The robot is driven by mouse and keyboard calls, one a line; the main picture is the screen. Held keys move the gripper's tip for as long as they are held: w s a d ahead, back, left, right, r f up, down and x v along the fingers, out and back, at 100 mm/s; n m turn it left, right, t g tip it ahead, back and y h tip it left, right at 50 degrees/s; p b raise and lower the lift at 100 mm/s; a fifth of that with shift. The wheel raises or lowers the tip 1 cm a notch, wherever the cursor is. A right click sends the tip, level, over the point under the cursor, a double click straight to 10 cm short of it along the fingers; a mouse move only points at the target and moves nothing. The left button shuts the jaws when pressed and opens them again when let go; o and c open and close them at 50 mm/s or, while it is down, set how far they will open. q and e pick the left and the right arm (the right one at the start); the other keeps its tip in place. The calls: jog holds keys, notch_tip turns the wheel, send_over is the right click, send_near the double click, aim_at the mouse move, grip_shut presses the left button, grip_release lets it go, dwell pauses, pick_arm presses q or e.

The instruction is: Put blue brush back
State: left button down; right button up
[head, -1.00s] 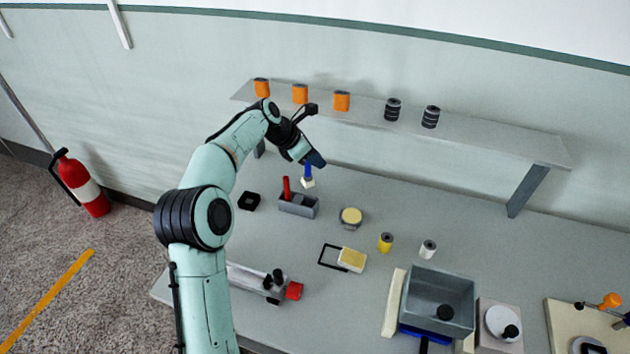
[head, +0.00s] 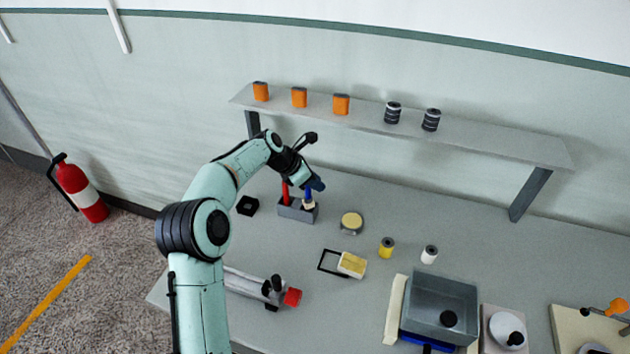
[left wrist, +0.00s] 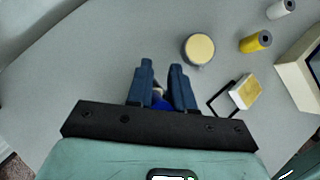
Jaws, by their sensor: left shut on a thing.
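The blue brush (head: 308,197) is upright with its pale bristle end at the right compartment of the grey holder (head: 298,214). I cannot tell how deep it sits. My left gripper (head: 314,184) is shut on its blue handle, above the holder. In the left wrist view my left gripper (left wrist: 162,80) has the blue brush (left wrist: 158,101) between its fingers, mostly hidden. A red brush (head: 286,194) stands in the holder's left part. My right gripper is not in view.
A black square box (head: 247,205) lies left of the holder, and a round yellow-topped tin (head: 351,222) right of it. A shelf (head: 470,136) with orange and black spools runs behind. A grey bin (head: 440,299) stands at front right.

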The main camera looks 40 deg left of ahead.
pick_arm(q)
jog(key=c, duration=1)
grip_release()
jog(key=v, duration=1.2)
jog(key=shift+r, duration=0.2)
